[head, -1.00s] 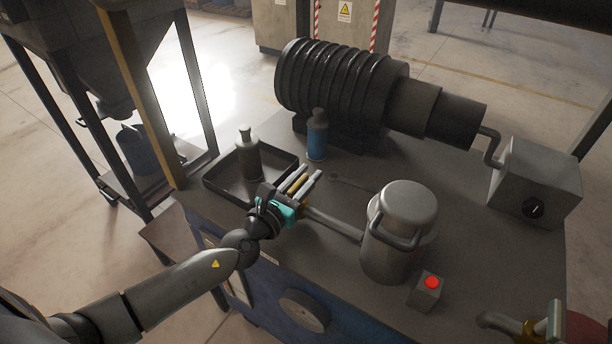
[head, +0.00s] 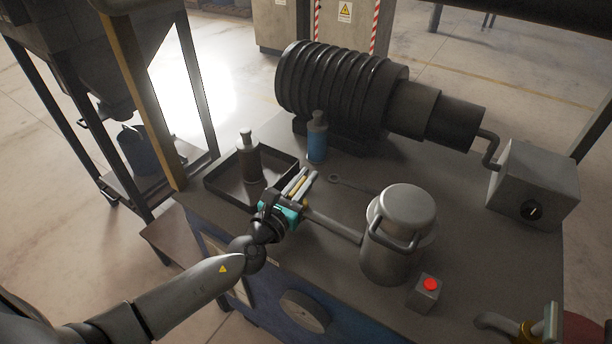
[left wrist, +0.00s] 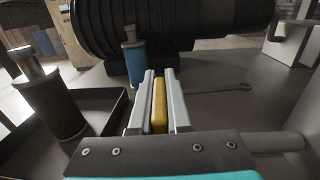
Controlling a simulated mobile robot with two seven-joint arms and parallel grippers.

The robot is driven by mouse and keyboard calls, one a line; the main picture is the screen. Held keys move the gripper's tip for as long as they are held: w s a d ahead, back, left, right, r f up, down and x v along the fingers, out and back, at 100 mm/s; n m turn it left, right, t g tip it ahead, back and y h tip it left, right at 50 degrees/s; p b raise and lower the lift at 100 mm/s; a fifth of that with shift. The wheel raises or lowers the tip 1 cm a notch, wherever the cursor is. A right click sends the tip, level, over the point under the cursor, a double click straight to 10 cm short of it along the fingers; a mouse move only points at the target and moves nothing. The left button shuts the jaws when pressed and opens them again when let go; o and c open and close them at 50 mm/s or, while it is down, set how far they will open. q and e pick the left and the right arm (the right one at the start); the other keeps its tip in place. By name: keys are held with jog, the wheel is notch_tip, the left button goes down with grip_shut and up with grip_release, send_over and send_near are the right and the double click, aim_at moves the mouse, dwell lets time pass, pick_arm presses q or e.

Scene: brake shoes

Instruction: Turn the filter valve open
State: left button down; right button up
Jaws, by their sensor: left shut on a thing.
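The filter valve's yellow handle (left wrist: 159,104) stands between the two grey fingers of my left gripper (left wrist: 160,98) in the left wrist view. The fingers are shut on it. In the head view, my left gripper (head: 300,184) is at the left end of a grey pipe (head: 333,226). This pipe runs to the grey filter canister (head: 392,255). The valve body is mostly hidden behind my gripper.
A dark tray (head: 220,188) with a brown bottle (head: 248,160) is just left of my gripper. A blue bottle (head: 317,142) and a flat wrench (head: 350,183) lie beyond it. A red button box (head: 427,291) and a ribbed motor (head: 335,85) are on the bench.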

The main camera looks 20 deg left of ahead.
pick_arm(q)
jog(key=n+y+p, duration=0.2)
jog(key=y, duration=0.1)
jog(key=shift+a+r, duration=0.15)
jog(key=shift+a, duration=0.05)
jog(key=shift+a+n+y+p, duration=0.1)
jog(key=shift+n+y+p, duration=0.2)
jog(key=shift+n+y, duration=0.4)
jog(key=y, duration=0.1)
jog(key=n+g+y, duration=0.1)
jog(key=y, duration=0.1)
jog(key=shift+a+n, duration=0.25)
jog(key=shift+n, duration=0.05)
jog(key=n+g+y, duration=0.1)
jog(key=y, duration=0.1)
jog(key=n+g+y, duration=0.1)
jog(key=shift+s+a+n+y, duration=0.2)
jog(key=shift+a+n+y, duration=0.1)
jog(key=shift+y, duration=0.1)
jog(key=shift+s+a+n+g+y+b, duration=0.15)
jog(key=shift+n+g+y+b, duration=0.1)
jog(key=shift+n+g+y, duration=0.4)
jog(key=shift+s+a+n+g+y+b, duration=0.15)
jog(key=shift+n+g+y+b, duration=0.1)
jog(key=shift+n+g+y, duration=0.4)
jog(key=shift+s+a+n+g+y+b, duration=0.15)
jog(key=shift+n+g+y+b, duration=0.1)
jog(key=shift+n+g+y, duration=0.4)
jog(key=shift+w+y, duration=0.1)
jog(key=shift+y, duration=0.15)
